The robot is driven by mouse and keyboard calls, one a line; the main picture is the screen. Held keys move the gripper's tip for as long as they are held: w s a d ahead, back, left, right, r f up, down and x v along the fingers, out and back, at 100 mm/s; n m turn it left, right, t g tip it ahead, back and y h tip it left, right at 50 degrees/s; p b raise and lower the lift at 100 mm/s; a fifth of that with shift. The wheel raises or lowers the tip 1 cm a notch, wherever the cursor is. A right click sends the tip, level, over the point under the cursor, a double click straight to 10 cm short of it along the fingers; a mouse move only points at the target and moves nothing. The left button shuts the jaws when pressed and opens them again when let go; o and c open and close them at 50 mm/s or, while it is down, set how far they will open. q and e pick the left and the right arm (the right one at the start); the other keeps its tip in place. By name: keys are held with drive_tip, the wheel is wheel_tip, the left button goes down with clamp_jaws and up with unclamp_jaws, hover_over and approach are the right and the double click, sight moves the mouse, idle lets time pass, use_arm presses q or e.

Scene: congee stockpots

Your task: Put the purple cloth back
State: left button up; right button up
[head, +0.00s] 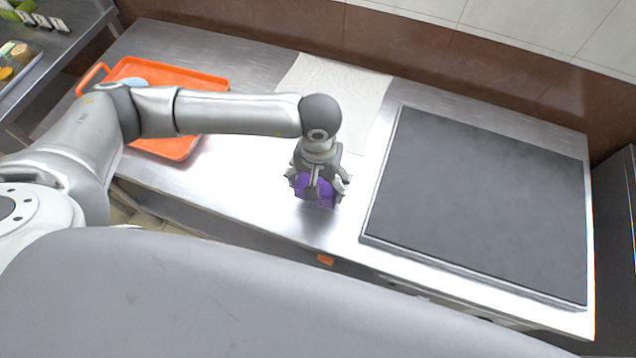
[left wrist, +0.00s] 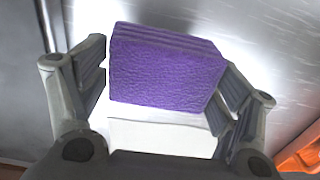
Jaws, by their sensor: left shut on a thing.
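The purple cloth (head: 316,190) is a folded, layered block at the middle front of the steel counter. My left gripper (head: 318,187) points down over it and is shut on it. In the left wrist view the cloth (left wrist: 165,68) sits between the two fingers of the left gripper (left wrist: 165,90), with its folded layers along the top edge. A white surface shows below the cloth there. Whether the cloth touches the counter is hard to tell. My right gripper is not in view.
A white cloth (head: 372,108) lies flat behind the gripper. A large dark griddle plate (head: 480,190) takes up the right side. An orange tray (head: 205,80) stands at the back left, partly behind my left arm. Bare steel counter (head: 240,180) lies left of the gripper.

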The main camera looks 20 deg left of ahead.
use_arm(q)
drive_tip(key=shift+w+a+f, duration=0.1)
drive_tip(key=shift+w+f, duration=0.15)
drive_tip(key=shift+f, duration=0.1)
wheel_tip(320, 180, down, 2)
drive_tip(key=shift+f+p, duration=0.1)
drive_tip(key=shift+p, duration=0.8)
drive_tip(key=shift+f, duration=0.35)
drive_tip(key=shift+f, duration=0.1)
drive_tip(key=shift+f+b, duration=0.15)
drive_tip(key=shift+b, duration=0.15)
drive_tip(key=o, duration=0.9)
drive_tip(key=shift+c, duration=0.2)
